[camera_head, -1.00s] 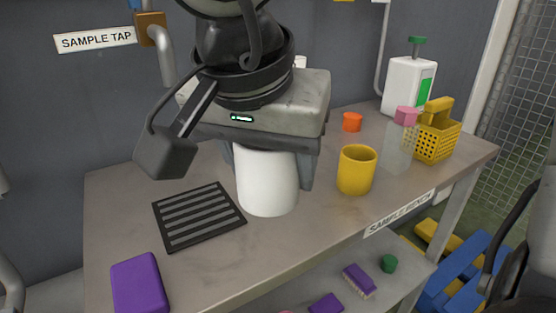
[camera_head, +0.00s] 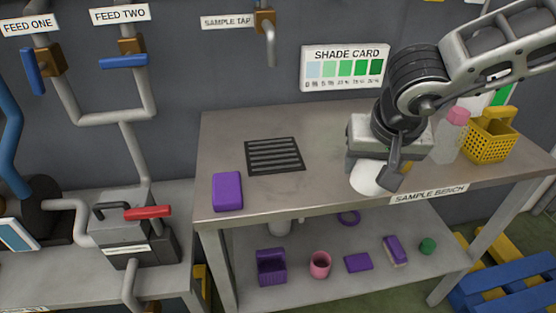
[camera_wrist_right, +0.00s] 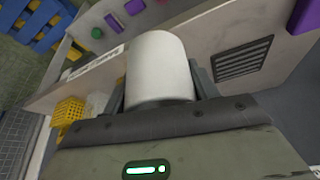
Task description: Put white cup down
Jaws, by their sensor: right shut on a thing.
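My right gripper (camera_head: 373,168) is shut on the white cup (camera_head: 366,181) near the front edge of the sample bench (camera_head: 310,190), right of the black grate (camera_head: 273,155). Most of the cup is hidden behind the gripper in the head view. In the right wrist view, the plain white cup (camera_wrist_right: 160,65) sits between the two fingers of the gripper (camera_wrist_right: 160,88). I cannot tell whether the cup's base touches the bench. My left gripper is not in view.
A purple block (camera_head: 227,191) lies at the bench's left end. A yellow basket (camera_head: 490,138) and a pink-topped clear bottle (camera_head: 449,138) stand at the right. The bench middle is bare. The lower shelf holds a pink cup (camera_head: 320,264) and several purple things.

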